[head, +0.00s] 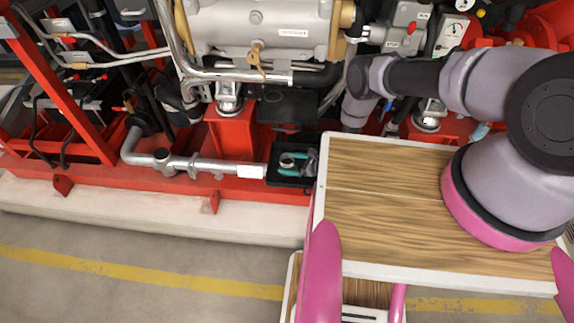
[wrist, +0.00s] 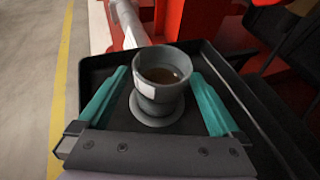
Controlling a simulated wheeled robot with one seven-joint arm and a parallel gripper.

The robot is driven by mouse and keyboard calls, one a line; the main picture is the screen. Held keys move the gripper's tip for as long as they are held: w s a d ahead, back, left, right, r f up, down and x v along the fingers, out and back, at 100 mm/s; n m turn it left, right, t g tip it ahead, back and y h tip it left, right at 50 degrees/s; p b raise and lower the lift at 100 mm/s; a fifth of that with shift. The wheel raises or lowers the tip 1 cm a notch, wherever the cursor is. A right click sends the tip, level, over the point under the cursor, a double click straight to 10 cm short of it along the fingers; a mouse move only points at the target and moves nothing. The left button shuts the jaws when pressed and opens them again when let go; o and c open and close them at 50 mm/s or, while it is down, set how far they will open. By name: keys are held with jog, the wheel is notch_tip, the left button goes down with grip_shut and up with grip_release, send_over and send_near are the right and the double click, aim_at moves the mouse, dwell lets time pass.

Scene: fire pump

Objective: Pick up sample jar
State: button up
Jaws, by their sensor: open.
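The sample jar (wrist: 160,88) is a grey, open-topped cup with a pale label and dark brownish contents. It stands upright on a round grey base inside a black tray (wrist: 88,72). My gripper (wrist: 160,76) is open, with one teal finger on each side of the jar. A gap shows between each finger and the jar. In the head view the jar (head: 287,160) is small, in the black tray (head: 292,181) beside the red frame, with my gripper (head: 297,162) around it. The jar's lower side is partly hidden by my gripper in the head view.
A grey pipe (head: 225,166) runs up to the tray's left side. The red pump frame (head: 140,180) and engine (head: 262,30) stand behind. Dark and red parts crowd the right of the wrist view. Clear floor with a yellow line (head: 150,275) lies in front.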

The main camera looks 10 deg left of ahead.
jog(key=shift+w+a+f, duration=0.25)
jog(key=shift+a, duration=0.3)
grip_shut()
